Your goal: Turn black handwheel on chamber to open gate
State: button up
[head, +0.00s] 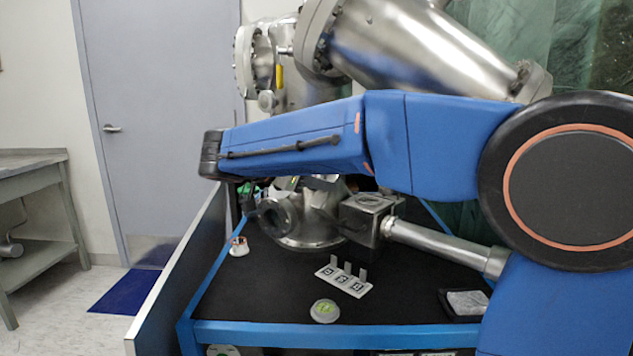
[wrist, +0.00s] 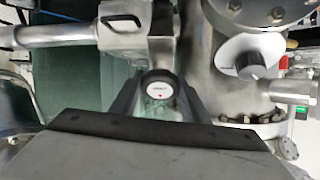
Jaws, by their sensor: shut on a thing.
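In the wrist view, the black handwheel (wrist: 161,87) shows as a small round part with a dark rim and a pale, marked face. It sits between my two dark fingers, and my gripper (wrist: 160,95) is shut on it. The steel chamber (wrist: 200,60) stands just right of the fingers. In the head view, the chamber (head: 300,237) rises behind my blue arm, which hides much of it. My fingers and the held handwheel cannot be made out clearly there. I cannot tell the gate's position.
A metal box (head: 365,212) with a tube sits beside the chamber. In the wrist view, a black knob on a white dial (wrist: 243,56) is close by. A white marked block (head: 343,281), a round level (head: 324,311) and a small cup (head: 239,246) lie on the black tabletop (head: 270,290).

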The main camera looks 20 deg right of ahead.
jog(key=n+t+y, duration=0.1)
jog(key=n, duration=0.2)
jog(key=n+t, duration=0.1)
jog(key=n, duration=0.2)
jog(key=shift+n+y, duration=0.4)
jog(key=n+y, duration=0.1)
jog(key=n, duration=0.2)
jog(key=n+t+y, duration=0.1)
jog(key=n, duration=0.3)
jog(key=shift+y, duration=0.3)
jog(key=n+y, duration=0.1)
jog(key=n, duration=0.2)
jog(key=n+y, duration=0.1)
jog(key=n, duration=0.2)
jog(key=shift+a+n+y, duration=0.1)
jog(key=shift+n+y, duration=0.2)
jog(key=shift+n, duration=0.1)
jog(key=n+g+y, duration=0.1)
jog(key=n, duration=0.2)
jog(key=n+g, duration=0.1)
jog(key=n, duration=0.2)
jog(key=shift+f+y, duration=0.1)
jog(key=shift+y, duration=0.3)
jog(key=o, duration=1.1)
jog(key=shift+a, duration=0.1)
jog(key=shift+c, duration=0.2)
